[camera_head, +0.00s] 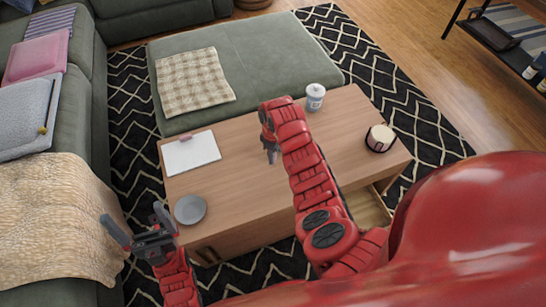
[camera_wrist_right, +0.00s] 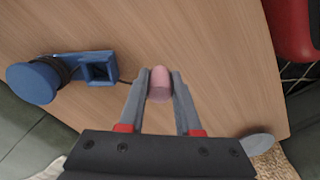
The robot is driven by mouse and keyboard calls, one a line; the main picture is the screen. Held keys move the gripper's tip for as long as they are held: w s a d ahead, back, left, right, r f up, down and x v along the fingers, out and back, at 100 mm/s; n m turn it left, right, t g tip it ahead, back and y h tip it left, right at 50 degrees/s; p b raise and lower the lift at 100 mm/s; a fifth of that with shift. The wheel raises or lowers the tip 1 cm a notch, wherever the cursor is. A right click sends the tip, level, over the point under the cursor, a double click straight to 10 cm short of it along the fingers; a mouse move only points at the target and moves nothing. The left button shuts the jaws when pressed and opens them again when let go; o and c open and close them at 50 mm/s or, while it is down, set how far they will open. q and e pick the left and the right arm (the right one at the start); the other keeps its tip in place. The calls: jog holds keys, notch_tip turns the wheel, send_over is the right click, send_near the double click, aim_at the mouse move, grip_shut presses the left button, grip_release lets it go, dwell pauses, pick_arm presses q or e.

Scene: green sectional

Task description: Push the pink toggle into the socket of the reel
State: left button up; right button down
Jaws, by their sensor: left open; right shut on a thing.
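The pink toggle (camera_wrist_right: 159,83) is between the fingertips of my right gripper, which is shut on it in the right wrist view. The blue reel (camera_wrist_right: 32,83) lies on the wooden table to the left of it. Dark cord is wound beside the reel's round end, and a short dark strand runs from the reel toward my gripper. The reel's square socket (camera_wrist_right: 99,69) is left of the toggle and apart from it. In the head view my right gripper (camera_head: 271,154) is over the table; the toggle and reel cannot be made out there. My left gripper (camera_head: 131,214) is open and empty.
The table (camera_head: 240,192) carries a white notepad or clipboard (camera_head: 190,152), a grey plate (camera_head: 190,209), a lidded cup (camera_head: 315,97) and a cream-and-dark round item (camera_head: 380,138). An open drawer (camera_head: 368,209) juts from its near right side. The table's middle is mostly clear.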

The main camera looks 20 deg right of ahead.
jog(key=shift+w+d+n+b, duration=0.55)
jog(key=shift+w+n+b, duration=0.3)
jog(key=shift+b, duration=1.15)
jog(key=shift+w+d+n+b, duration=0.5)
jog(key=shift+w+n+b, duration=0.35)
jog(key=shift+b, duration=1.2)
jog(key=shift+w+d+n+b, duration=0.65)
jog(key=shift+w+b, duration=0.25)
jog(key=shift+b, duration=1.1)
jog(key=shift+w+d+n+b, duration=0.3)
jog(key=shift+w+n+b, duration=0.4)
jog(key=shift+b, duration=0.25)
jog(key=shift+w+d+n+b, duration=0.4)
jog(key=shift+w+n+b, duration=0.15)
jog(key=shift+w+b, duration=0.05)
jog(key=shift+w+d+p, duration=0.1)
jog(key=shift+w+p, duration=0.05)
jog(key=shift+p, duration=0.2)
jog(key=shift+r, duration=0.1)
jog(key=shift+f, duration=0.95)
jog(key=c, duration=0.5)
grip_release()
